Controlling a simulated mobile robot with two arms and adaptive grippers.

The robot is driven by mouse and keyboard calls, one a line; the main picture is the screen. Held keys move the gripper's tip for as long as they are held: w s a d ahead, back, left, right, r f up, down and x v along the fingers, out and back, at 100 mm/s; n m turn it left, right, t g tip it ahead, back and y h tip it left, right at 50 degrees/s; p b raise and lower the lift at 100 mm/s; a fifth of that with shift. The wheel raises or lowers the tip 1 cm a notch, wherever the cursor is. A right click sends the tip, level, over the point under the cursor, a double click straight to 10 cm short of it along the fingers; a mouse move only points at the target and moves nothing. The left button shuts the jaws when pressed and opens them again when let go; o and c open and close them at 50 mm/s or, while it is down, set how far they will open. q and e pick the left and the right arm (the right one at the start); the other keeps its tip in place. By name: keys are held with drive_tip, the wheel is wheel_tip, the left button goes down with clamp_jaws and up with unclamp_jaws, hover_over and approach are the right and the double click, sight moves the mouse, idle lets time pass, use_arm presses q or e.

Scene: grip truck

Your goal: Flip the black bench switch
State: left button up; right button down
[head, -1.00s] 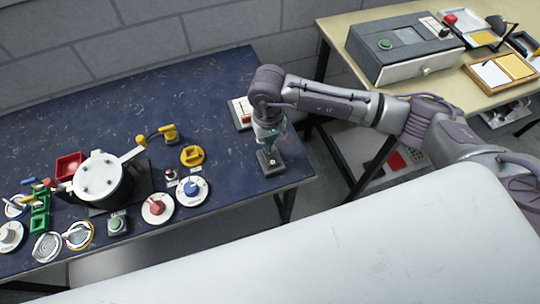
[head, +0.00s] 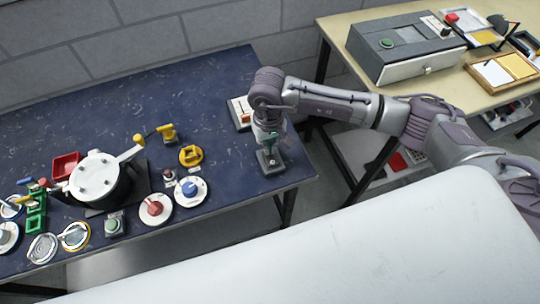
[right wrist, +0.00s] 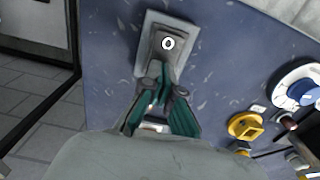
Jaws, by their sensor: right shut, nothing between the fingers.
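The black bench switch (head: 270,165) is a dark block on a grey plate at the right end of the dark blue bench (head: 215,85). In the right wrist view the switch's dark body (right wrist: 168,60) carries a white round mark, and its grey plate shows around it. My right gripper (head: 268,147) points down at the switch from above. Its green-sided fingers (right wrist: 160,90) are closed with nothing between them and overlap the near end of the switch. Whether they touch it I cannot tell. My left gripper is not in view.
A white plate with a red part (head: 240,113) lies behind my right gripper. A wooden table (head: 450,80) with a grey box stands right.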

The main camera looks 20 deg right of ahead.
drive_tip(key=shift+f, duration=0.3)
drive_tip(key=shift+r, duration=0.1)
drive_tip(key=shift+r+p, duration=1.1)
drive_tip(key=shift+r, duration=2.4)
